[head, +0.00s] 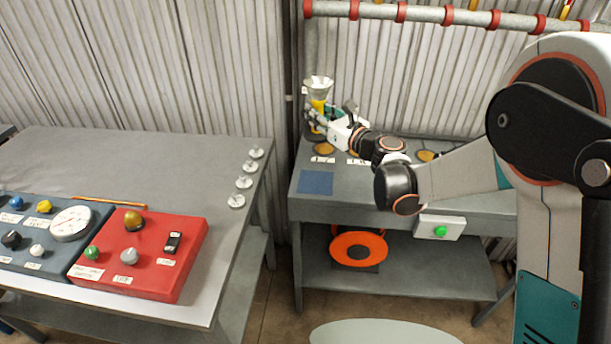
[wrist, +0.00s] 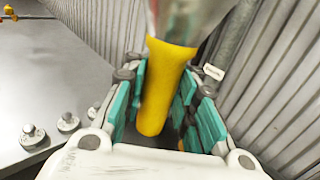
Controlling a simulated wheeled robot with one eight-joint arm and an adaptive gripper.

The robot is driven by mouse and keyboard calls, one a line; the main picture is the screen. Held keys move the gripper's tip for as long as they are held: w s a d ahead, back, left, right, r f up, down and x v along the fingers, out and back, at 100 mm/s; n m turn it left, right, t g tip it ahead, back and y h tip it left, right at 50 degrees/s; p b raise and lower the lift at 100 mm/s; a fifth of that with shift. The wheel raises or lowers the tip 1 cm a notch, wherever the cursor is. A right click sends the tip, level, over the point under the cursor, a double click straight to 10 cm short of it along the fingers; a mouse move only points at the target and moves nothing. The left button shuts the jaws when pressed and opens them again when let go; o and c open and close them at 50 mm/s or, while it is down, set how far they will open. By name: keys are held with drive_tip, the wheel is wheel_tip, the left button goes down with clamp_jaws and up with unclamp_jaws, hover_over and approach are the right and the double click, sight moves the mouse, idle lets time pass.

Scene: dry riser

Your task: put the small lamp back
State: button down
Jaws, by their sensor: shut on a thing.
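The small lamp (head: 318,104) has a yellow body and a pale, flared top. It is upright above the back left corner of the right grey bench in the head view. My gripper (head: 323,116) is shut on its yellow body. In the wrist view the lamp (wrist: 166,85) stands between my teal fingers (wrist: 163,92), slightly tilted, and its top is cut off by the frame edge. I cannot tell whether its base touches anything.
The right bench (head: 345,185) carries round orange-centred spots (head: 425,156), labels and a blue square (head: 315,182). A grey pipe with red collars (head: 425,14) runs along the corrugated wall. The left bench (head: 205,160) holds a red control box (head: 150,265) and several small metal pieces (head: 243,182).

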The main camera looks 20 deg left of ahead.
wheel_tip(320, 180, down, 17)
drive_tip(key=b, duration=0.6)
drive_tip(key=shift+f, duration=0.1)
drive_tip(key=shift+f, duration=0.15)
drive_tip(key=c, duration=1.3)
unclamp_jaws()
drive_tip(key=shift+s+d, duration=0.15)
drive_tip(key=shift+d, duration=0.15)
drive_tip(key=p+v, duration=0.3)
drive_tip(key=v, duration=0.8)
drive_tip(key=shift+s+p, duration=0.2)
drive_tip(key=shift+p, duration=0.15)
drive_tip(key=shift+d, duration=0.2)
